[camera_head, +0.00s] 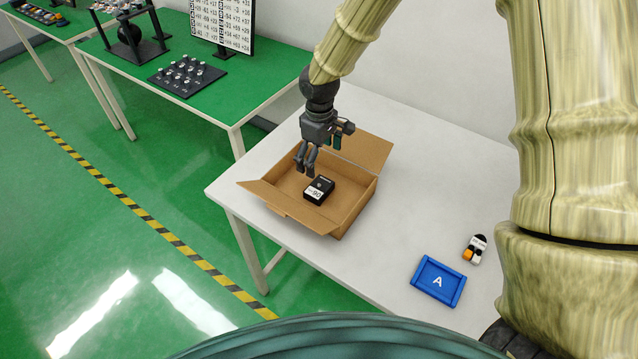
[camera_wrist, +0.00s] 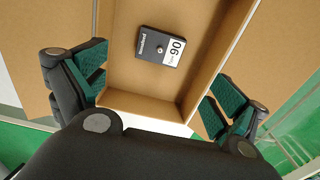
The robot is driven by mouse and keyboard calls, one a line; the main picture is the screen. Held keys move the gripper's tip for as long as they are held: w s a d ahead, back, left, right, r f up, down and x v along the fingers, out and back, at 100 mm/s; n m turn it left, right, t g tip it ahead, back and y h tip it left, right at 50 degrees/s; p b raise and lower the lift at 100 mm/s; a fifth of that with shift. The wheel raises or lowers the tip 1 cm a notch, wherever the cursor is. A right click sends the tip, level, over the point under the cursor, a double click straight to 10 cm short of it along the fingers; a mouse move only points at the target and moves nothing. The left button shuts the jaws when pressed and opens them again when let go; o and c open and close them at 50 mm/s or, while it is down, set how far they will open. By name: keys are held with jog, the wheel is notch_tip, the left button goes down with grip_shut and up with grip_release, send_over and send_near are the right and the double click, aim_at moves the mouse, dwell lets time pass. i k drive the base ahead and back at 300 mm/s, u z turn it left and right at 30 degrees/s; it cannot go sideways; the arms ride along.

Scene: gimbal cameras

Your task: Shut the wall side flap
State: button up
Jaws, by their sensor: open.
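An open brown cardboard box (camera_head: 349,208) stands on the white table, with a black block (camera_head: 318,188) labelled 90 lying inside. The wall side flap (camera_head: 363,151) stands open at the box's back edge, leaning outward toward the wall. The opposite flap (camera_head: 262,198) is spread open at the front left. My gripper (camera_head: 308,170) is above the box's interior, pointing down, with its fingers apart and nothing between them. In the wrist view my gripper (camera_wrist: 155,92) shows its open fingers at either side of the box (camera_wrist: 140,107), with the black block (camera_wrist: 160,47) farther up.
A blue tray (camera_head: 422,288) marked A and a small white, orange and black object (camera_head: 475,249) lie on the white table (camera_head: 385,268), right of the box. A wall rises behind the table. A green-topped table (camera_head: 215,105) with a dark pegged board (camera_head: 187,75) stands at the left.

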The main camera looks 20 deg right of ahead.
aim_at(370, 152)
jog(key=z, duration=0.45)
jog(key=k, duration=0.55)
jog(key=z, duration=0.85)
jog(key=i, duration=0.6)
jog(key=u, duration=0.65)
jog(key=i, duration=0.5)
jog(key=u, duration=0.4)
